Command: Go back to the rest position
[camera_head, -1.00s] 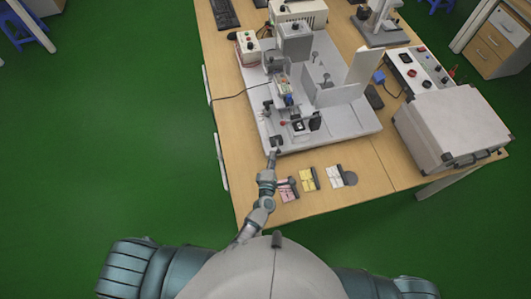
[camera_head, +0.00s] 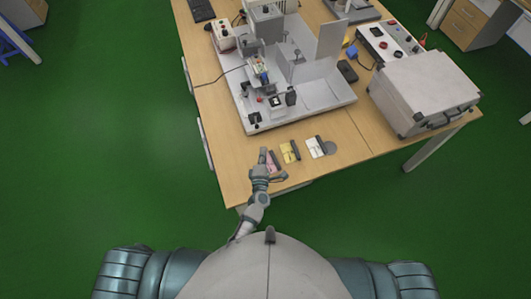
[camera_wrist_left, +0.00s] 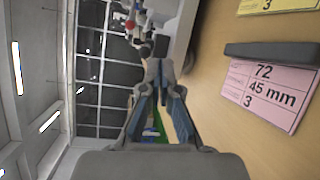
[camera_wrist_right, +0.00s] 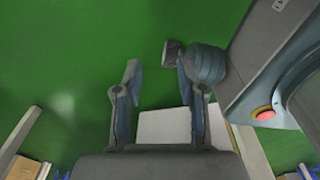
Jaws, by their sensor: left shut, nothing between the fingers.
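My left gripper (camera_head: 263,157) is over the front edge of the wooden table, beside the pink label card (camera_head: 273,162). In the left wrist view its fingertips (camera_wrist_left: 158,70) are together with nothing between them. The pink card (camera_wrist_left: 268,92) lies to the right of the fingers in that view, with a dark bar beside it. My right gripper does not show in the head view. In the right wrist view its fingers (camera_wrist_right: 158,72) are apart and empty over the green floor.
A grey test rig (camera_head: 318,88) stands on the table (camera_head: 225,150) ahead of my left gripper. A yellow card (camera_head: 288,152) and a white card (camera_head: 315,147) lie right of the pink one. A grey case (camera_head: 425,88) sits farther right. Green floor left of the table is clear.

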